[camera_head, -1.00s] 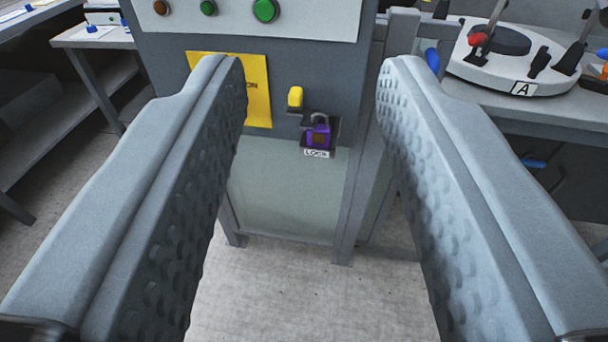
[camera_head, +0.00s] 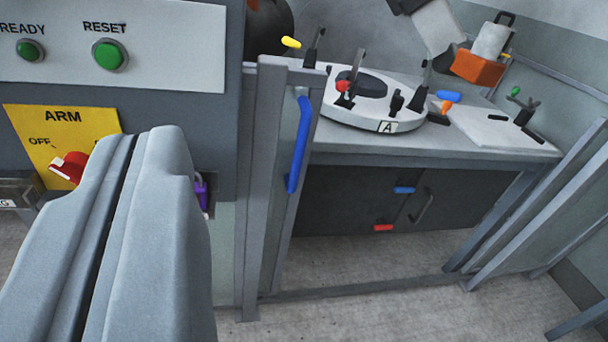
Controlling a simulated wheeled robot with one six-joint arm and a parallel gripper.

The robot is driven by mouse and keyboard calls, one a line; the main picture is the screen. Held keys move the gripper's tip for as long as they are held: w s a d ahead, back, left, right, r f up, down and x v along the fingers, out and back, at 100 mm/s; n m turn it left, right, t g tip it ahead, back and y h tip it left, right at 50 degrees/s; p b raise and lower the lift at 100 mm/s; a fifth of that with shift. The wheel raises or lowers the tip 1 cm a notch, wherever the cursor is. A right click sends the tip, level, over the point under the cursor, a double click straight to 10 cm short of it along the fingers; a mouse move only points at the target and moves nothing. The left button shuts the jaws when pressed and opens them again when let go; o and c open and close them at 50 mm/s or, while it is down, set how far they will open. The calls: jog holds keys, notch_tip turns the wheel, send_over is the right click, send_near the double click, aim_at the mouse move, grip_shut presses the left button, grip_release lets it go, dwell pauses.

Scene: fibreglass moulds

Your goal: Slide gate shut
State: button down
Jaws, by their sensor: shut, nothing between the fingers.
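The gate (camera_head: 283,185) is a narrow grey-framed panel with a vertical blue handle (camera_head: 300,145). It stands at the left side of a wide opening, next to the control cabinet. The opening to its right is clear down to a floor rail (camera_head: 360,289). My gripper (camera_head: 158,135) is shut and empty, at the lower left, in front of the cabinet. It is left of the blue handle and apart from it in the picture. It hides part of the cabinet front and most of a purple padlock (camera_head: 201,194).
The control cabinet (camera_head: 150,100) has green buttons, a yellow ARM plate (camera_head: 62,138) and a red switch (camera_head: 69,166). Behind the opening, a bench bears a round white mould (camera_head: 370,118) marked A with clamps. A grey post (camera_head: 535,205) stands at the right.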

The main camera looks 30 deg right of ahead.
jog(key=w+d+f+n, duration=0.45)
jog(key=w+f, duration=0.25)
jog(key=w, duration=0.2)
jog(key=w+d+f+n, duration=0.45)
jog(key=w+f, duration=0.35)
jog(key=w, duration=0.2)
jog(key=w+d+f+n, duration=0.2)
jog(key=d+f, duration=0.1)
jog(key=f, duration=0.4)
jog(key=w+d+f+n+y, duration=0.1)
jog(key=w+d+f+n, duration=0.1)
jog(key=d+f, duration=0.35)
jog(key=w+d+f+n, duration=0.1)
jog(key=f+n, duration=0.1)
jog(key=f, duration=0.6)
jog(key=w, duration=1)
jog(key=shift+w+r+t, duration=0.15)
jog(key=shift+t, duration=0.25)
jog(key=shift+d, duration=0.15)
jog(key=s+d, duration=0.2)
jog(key=d, duration=1.3)
jog(key=s+d, duration=0.3)
jog(key=d, duration=1.2)
jog(key=s+d, duration=0.2)
jog(key=d, duration=1.4)
jog(key=shift+s, duration=0.35)
